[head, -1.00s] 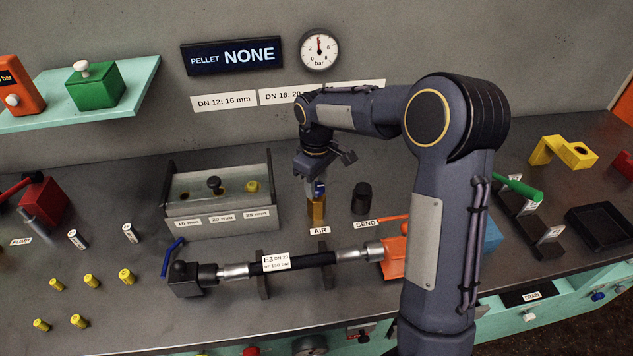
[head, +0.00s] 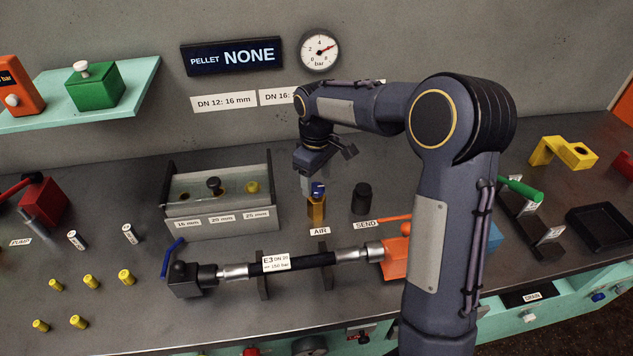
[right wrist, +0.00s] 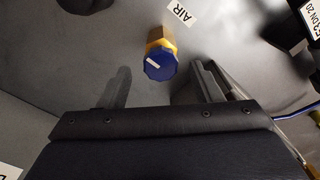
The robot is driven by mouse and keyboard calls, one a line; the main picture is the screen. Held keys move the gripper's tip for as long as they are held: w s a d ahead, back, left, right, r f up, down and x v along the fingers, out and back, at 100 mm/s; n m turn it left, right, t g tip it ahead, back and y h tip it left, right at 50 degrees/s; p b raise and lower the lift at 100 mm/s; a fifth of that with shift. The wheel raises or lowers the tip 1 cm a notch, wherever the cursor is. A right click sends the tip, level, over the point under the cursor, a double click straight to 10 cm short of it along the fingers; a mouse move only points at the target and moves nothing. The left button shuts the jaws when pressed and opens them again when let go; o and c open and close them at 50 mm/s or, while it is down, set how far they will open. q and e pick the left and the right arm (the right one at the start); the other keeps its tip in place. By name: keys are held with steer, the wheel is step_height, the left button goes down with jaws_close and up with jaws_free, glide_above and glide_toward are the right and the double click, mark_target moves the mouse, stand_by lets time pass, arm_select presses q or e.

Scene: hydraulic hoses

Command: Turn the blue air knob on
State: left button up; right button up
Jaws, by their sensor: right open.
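The blue air knob (head: 318,187) sits on top of a brass-yellow post (head: 316,209) behind the AIR label (head: 320,231). In the right wrist view the knob (right wrist: 160,66) shows a white mark on its top, and it lies just beyond and between the fingertips. My right gripper (head: 306,184) is open and empty, just above and beside the knob; its two fingers (right wrist: 163,80) stand apart from it. The round gauge (head: 320,50) on the wall has its red needle pointing to the upper right. My left gripper is not in view.
A black cylinder (head: 361,198) stands right of the post, near the SEND label (head: 366,224). A grey box (head: 225,228) with several sockets stands to the left. A black hose (head: 310,261) with metal ends lies in front. My right arm covers part of the bench.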

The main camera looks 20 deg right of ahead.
mark_target(319, 188)
step_height(319, 188, up, 6)
steer(key=shift+r, duration=0.1)
stand_by(0.5)
steer(key=shift+s+d+r, duration=0.1)
steer(key=shift+s+r, duration=0.05)
steer(key=shift+s, duration=0.2)
steer(key=s+r+m+t+y, duration=0.1)
steer(key=s+r+m+t, duration=0.1)
steer(key=s, duration=0.6)
steer(key=s+r+m+t+y, duration=0.1)
steer(key=s+r+m+y, duration=0.1)
steer(key=s, duration=0.6)
steer(key=s+a+f+m+t, duration=0.1)
steer(key=s+a+f, duration=0.1)
steer(key=s, duration=0.3)
steer(key=s+a+f+m+t, duration=0.1)
steer(key=s+a+f+m, duration=0.1)
steer(key=s, duration=0.4)
steer(key=shift+s+a+f+m+t+y, duration=0.2)
steer(key=shift+s+f+m+t+y, duration=0.1)
steer(key=shift+f+y, duration=0.15)
